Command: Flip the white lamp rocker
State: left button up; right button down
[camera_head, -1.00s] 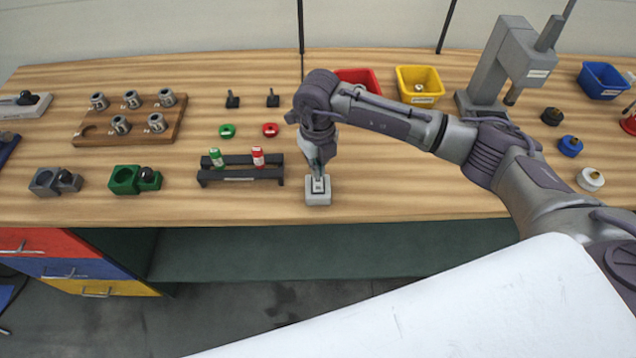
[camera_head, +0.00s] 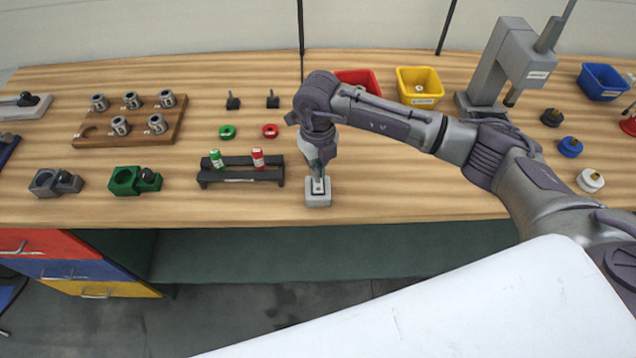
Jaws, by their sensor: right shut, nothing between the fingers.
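The lamp switch (camera_head: 318,200) is a small light grey box near the front edge of the bench, with a dark-framed rocker on its top. My right gripper (camera_head: 318,177) is shut and empty, pointing down at the top of the box. Its fingertips are at the rocker and cover part of it. I cannot tell whether they touch it or which way the rocker is tipped. My left gripper is out of view.
A black rack (camera_head: 240,172) with a green and a red bottle stands left of the switch. Red (camera_head: 358,80) and yellow (camera_head: 420,86) bins stand behind my right arm, near a grey press (camera_head: 510,65).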

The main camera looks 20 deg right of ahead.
jog(key=shift+f+b, duration=1.1)
jog(key=shift+f, duration=0.2)
dwell(0.5)
jog(key=shift+s+r, duration=0.1)
jog(key=shift+r+p, duration=0.65)
jog(key=shift+r, duration=0.25)
jog(key=shift+r+p, duration=1.4)
jog(key=shift+r, duration=1.2)
